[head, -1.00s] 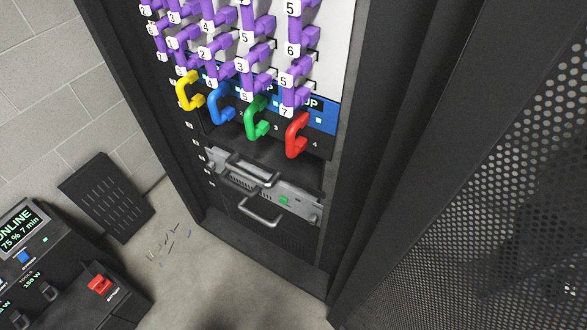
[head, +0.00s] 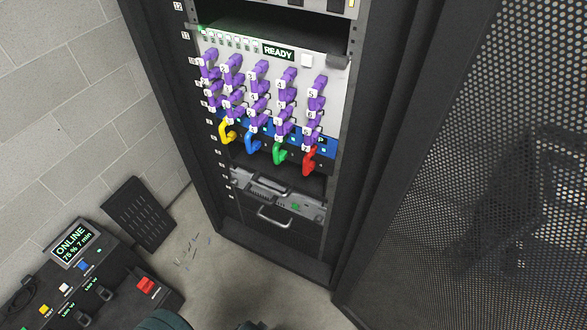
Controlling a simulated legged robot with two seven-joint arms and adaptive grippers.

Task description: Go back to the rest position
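Neither of my grippers can be made out in the head view. A dark rounded shape shows at the bottom edge, and I cannot tell which part it is. The black rack (head: 222,190) stands upright ahead of me. Its white drive panel (head: 328,72) carries rows of purple numbered handles (head: 258,88) and a small screen reading READY (head: 278,51). Below sit a yellow handle (head: 227,132), a blue handle (head: 253,142), a green handle (head: 281,154) and a red handle (head: 310,160) in a row.
A grey unit with a bar handle (head: 275,219) sits low in the rack. A perforated door (head: 450,170) stands open at right. At lower left are a power unit reading ONLINE (head: 72,240), a black slotted panel (head: 138,214) and small scraps (head: 190,250) on the floor.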

